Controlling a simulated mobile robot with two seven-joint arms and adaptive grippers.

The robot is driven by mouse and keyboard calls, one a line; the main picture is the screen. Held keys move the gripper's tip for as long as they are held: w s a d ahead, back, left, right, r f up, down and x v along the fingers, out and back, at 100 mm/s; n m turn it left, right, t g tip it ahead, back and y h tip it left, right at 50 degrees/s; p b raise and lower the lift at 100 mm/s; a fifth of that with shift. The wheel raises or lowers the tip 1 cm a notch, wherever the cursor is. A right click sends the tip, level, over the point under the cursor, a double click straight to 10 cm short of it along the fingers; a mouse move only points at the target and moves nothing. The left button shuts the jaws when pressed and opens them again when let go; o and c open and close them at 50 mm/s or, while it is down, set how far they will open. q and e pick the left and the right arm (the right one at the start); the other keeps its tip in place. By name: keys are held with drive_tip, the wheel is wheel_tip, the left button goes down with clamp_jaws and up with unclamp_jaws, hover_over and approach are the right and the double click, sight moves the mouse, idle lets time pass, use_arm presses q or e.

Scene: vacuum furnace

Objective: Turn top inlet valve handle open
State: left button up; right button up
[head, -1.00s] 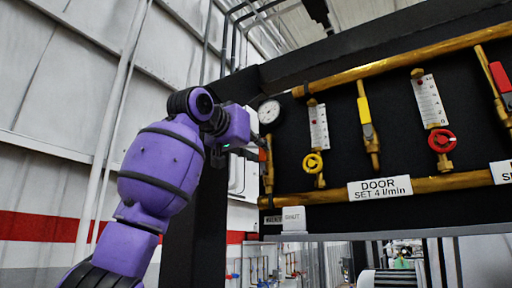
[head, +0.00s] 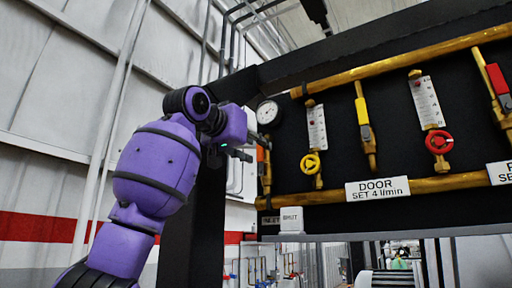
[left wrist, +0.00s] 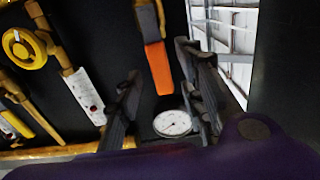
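The inlet valve's orange handle (head: 261,154) is at the left end of the panel, pointing roughly upright along its brass pipe. It also shows in the left wrist view (left wrist: 158,68), in line with the gap between my fingers. My left gripper (head: 244,153) is just left of the handle in the head view. In the left wrist view its two dark fingers (left wrist: 158,58) are spread, with nothing seen held. I cannot tell whether a finger touches the handle. My right gripper is not in view.
A round pressure gauge (head: 267,112) sits just above the handle. A yellow round knob (head: 310,163), a yellow lever (head: 362,112) and a red round knob (head: 439,142) are farther right. A black frame post (head: 203,215) stands below my left gripper.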

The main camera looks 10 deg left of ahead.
use_arm(q)
drive_tip(key=v, duration=1.1)
drive_tip(key=shift+s, duration=0.3)
drive_tip(key=shift+a, duration=0.1)
